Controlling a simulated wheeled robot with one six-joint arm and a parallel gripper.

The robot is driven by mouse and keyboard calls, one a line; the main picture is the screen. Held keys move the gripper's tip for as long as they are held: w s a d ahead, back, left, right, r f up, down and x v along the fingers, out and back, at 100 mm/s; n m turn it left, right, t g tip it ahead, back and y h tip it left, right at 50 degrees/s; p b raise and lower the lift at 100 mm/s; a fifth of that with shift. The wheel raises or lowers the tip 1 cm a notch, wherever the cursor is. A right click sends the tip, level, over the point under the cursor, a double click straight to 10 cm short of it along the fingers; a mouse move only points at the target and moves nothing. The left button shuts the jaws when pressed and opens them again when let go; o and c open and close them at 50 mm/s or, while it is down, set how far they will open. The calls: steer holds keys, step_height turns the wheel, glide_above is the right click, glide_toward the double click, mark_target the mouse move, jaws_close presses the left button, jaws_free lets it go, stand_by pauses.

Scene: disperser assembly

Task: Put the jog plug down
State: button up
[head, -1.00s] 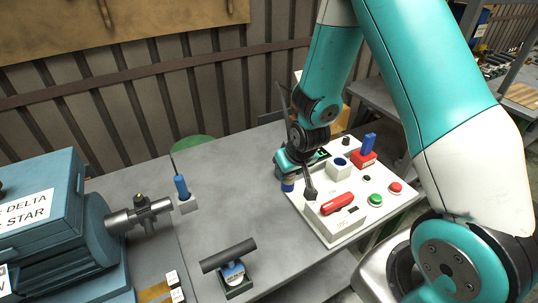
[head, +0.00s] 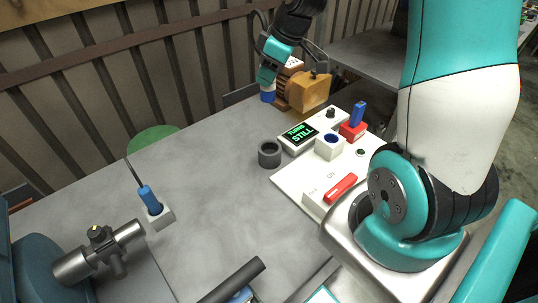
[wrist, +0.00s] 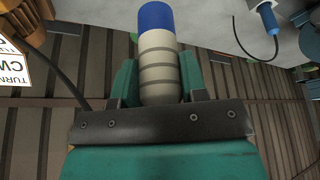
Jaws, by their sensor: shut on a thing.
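The jog plug, a ribbed grey cylinder with a blue end, is held between my gripper's fingers in the wrist view (wrist: 158,60). My gripper (wrist: 158,88) is shut around its grey body, and the blue end points out past the fingers. In the head view my gripper (head: 270,80) is at the back edge of the table, just left of an orange-brown motor-like unit. The plug's blue end (head: 268,97) shows under it. Whether the plug touches the table is hard to tell. A dark open ring-shaped holder (head: 269,153) stands nearer, left of the control panel, and looks empty.
The white control panel (head: 290,187) carries a green-lit display (head: 299,134), a white block with a blue-rimmed socket (head: 330,146), and a red block with a blue plug. The orange unit (head: 306,91) is close beside my gripper. The middle table is clear.

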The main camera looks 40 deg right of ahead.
step_height(320, 180, down, 20)
steer(key=p, duration=0.3)
steer(key=shift+s+d+r, duration=0.1)
steer(key=shift+r, duration=0.15)
steer(key=shift+f, duration=0.15)
steer(key=o, duration=1)
steer(key=shift+o, duration=0.2)
